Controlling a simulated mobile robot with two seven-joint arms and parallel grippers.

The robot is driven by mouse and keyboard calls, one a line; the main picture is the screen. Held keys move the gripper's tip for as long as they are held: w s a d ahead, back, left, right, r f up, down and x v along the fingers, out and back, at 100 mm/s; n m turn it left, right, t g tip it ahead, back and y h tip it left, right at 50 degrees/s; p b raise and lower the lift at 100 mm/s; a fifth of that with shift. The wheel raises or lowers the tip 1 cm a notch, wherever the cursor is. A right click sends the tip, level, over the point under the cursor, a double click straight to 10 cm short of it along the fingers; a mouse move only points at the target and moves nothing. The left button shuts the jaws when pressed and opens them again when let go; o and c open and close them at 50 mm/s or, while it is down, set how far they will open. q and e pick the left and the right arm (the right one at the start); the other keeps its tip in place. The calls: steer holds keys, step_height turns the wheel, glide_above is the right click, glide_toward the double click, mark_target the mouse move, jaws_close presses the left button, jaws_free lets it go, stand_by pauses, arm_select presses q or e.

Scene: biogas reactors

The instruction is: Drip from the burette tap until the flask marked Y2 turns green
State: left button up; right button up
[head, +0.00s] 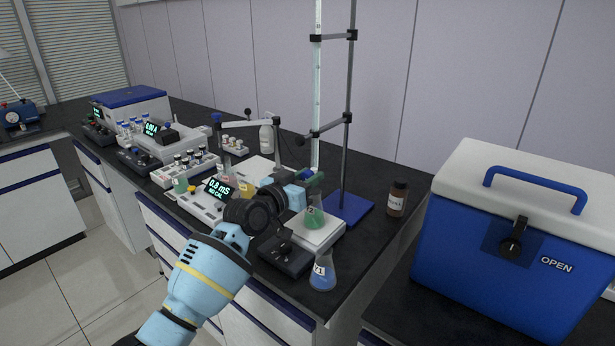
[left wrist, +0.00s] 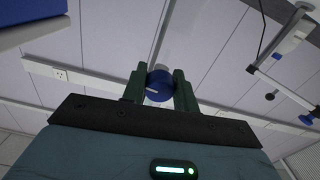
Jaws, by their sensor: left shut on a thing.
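The glass burette (head: 316,95) hangs clamped upright on a metal stand (head: 349,90). My left gripper (head: 316,181) is at its lower end, in front of the tap. In the left wrist view its dark green fingers are closed on the blue round tap knob (left wrist: 159,86), which has a white mark. A conical flask (head: 314,217) with green liquid stands below the burette on a white plate (head: 322,240); its label cannot be read. Another conical flask (head: 322,272), with blue liquid and a label that seems to read Y1, stands at the front edge. My right gripper is not in view.
A black control box (head: 286,256) sits left of the flasks. A meter (head: 217,188) reads about 0.8 mS. A brown bottle (head: 397,198) stands right of the blue stand base (head: 350,208). A big blue cool box (head: 505,245) fills the right side. Vial racks (head: 186,167) crowd the bench's left.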

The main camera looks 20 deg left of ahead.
arm_select(q)
steer(key=shift+n, duration=0.8)
steer(key=o, duration=1)
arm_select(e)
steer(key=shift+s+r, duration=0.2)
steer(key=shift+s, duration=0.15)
